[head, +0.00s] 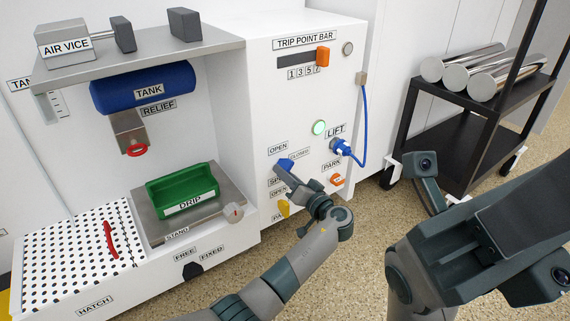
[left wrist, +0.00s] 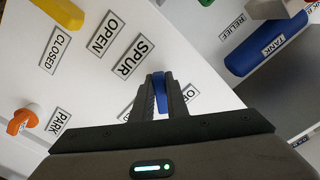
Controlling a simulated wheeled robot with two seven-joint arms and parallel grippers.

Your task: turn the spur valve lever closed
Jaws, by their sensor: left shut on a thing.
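The blue spur valve lever (head: 286,163) is on the white cabinet front, beside the OPEN (head: 278,148) and CLOSED (head: 299,154) labels and above the partly hidden SPUR label. My left gripper (head: 281,170) is at the lever, coming from below. In the left wrist view, the blue lever (left wrist: 160,90) sits between the two dark fingers, which are shut on it. The SPUR label (left wrist: 141,48) reads clearly there. The fingers and lever cover part of the front, so the lever's exact angle is hard to tell. My right arm fills the lower right; its fingers do not show.
A yellow lever (head: 284,208) is just below, and an orange PARK knob (head: 337,180) is to the right. A blue plug (head: 343,147) with a cable sits under LIFT. A black cart (head: 408,130) with metal rolls stands at right. A green DRIP tray (head: 184,190) is at left.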

